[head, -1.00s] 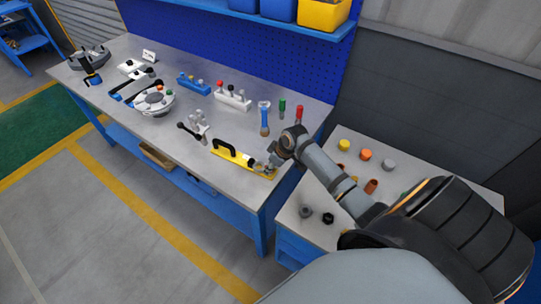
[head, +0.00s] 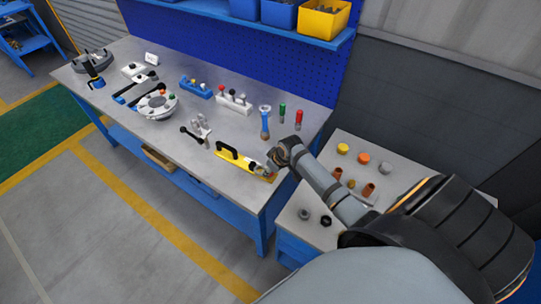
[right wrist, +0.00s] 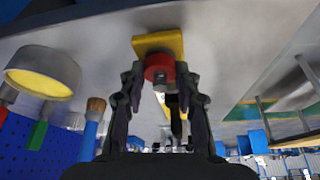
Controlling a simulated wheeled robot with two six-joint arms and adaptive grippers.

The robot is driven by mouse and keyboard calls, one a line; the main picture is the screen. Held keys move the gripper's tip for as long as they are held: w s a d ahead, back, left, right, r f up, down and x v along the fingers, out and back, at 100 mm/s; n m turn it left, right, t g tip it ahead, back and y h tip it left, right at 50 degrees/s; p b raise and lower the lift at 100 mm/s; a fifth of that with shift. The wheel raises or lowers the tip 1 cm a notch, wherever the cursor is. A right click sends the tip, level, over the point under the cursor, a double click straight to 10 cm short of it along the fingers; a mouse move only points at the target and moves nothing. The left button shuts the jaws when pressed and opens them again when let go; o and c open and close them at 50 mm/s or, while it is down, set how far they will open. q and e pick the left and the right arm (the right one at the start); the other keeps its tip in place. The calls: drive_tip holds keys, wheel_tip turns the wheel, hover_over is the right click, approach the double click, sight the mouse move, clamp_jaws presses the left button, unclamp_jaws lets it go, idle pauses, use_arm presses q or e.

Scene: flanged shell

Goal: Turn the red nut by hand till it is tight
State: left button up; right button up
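The red nut (right wrist: 158,68) sits against a yellow block (right wrist: 158,43) in the right wrist view, with a grey stud end at its centre. My right gripper (right wrist: 159,82) has its two fingers apart, one on each side of the nut. I cannot tell whether the fingertips touch it. In the head view, my right gripper (head: 273,163) is at the right end of a yellow plate tool (head: 236,162) with a black handle, near the bench edge. The nut is not clear there. My left gripper is not in view.
On the bench, a flanged round shell (head: 157,105) stands to the left, with a blue-handled brush (head: 265,122) and green and red tools (head: 298,118) behind. A side cart (head: 325,165) holds caps, bushings and nuts.

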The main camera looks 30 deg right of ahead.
drive_tip(key=o, duration=0.5)
drive_tip(key=shift+r, duration=0.1)
drive_tip(key=shift+c, duration=0.2)
drive_tip(key=a+v, duration=0.1)
drive_tip(key=v, duration=1)
drive_tip(key=shift+s+d+r, duration=0.3)
drive_tip(key=shift+d+r, duration=0.1)
drive_tip(key=shift+d, duration=0.1)
